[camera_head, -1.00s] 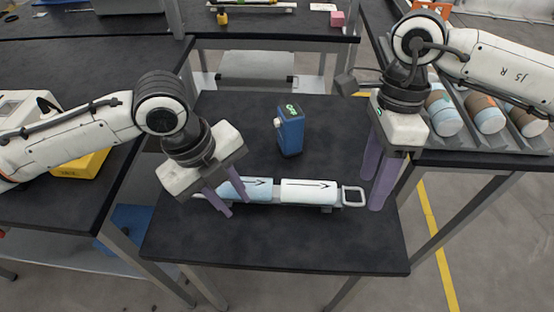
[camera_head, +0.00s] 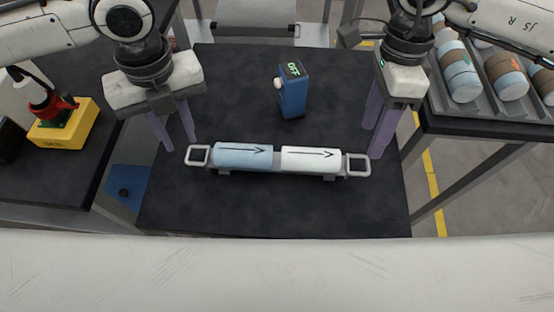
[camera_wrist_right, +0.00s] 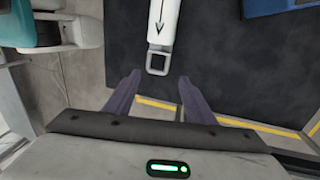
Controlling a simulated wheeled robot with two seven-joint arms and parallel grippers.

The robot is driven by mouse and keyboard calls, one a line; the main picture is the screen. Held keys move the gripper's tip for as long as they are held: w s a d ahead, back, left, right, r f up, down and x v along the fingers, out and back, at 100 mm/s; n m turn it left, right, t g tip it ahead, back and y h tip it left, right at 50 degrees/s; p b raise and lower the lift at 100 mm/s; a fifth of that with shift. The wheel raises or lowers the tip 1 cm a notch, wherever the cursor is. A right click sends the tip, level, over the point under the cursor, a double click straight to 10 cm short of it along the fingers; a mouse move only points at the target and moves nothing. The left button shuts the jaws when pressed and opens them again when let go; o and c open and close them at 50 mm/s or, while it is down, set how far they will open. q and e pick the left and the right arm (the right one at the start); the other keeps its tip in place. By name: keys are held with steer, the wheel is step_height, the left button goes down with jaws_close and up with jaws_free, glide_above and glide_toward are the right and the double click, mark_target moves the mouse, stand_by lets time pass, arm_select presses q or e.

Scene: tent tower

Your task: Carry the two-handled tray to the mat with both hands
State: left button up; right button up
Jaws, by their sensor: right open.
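The two-handled tray (camera_head: 277,158) lies on the black table. It bears a light blue roll (camera_head: 243,154) and a white roll (camera_head: 311,159), each with a black arrow. My left gripper (camera_head: 181,145) is open and empty, just beyond the left handle (camera_head: 197,155). My right gripper (camera_head: 373,141) is open and empty, close to the right handle (camera_head: 357,165). In the right wrist view that handle (camera_wrist_right: 157,63) shows just ahead of the fingertips, between their lines. I cannot make out a separate mat.
A blue box (camera_head: 292,92) stands on the table (camera_head: 270,208) behind the tray. Cylinders lie in a rack (camera_head: 478,112) at the right. A yellow box (camera_head: 64,126) sits on the left table. The table in front of the tray is clear.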

mark_target(187, 154)
arm_select(q)
steer(key=f, duration=0.7)
steer(key=shift+a+f, duration=0.2)
arm_select(e)
steer(key=f, duration=0.2)
steer(key=s+f, duration=0.1)
steer(key=f, duration=0.4)
steer(key=shift+s+f, duration=0.15)
arm_select(q)
jaws_close()
arm_select(e)
steer(key=c, duration=0.7)
steer(key=shift+a, duration=0.1)
steer(key=c, duration=0.4)
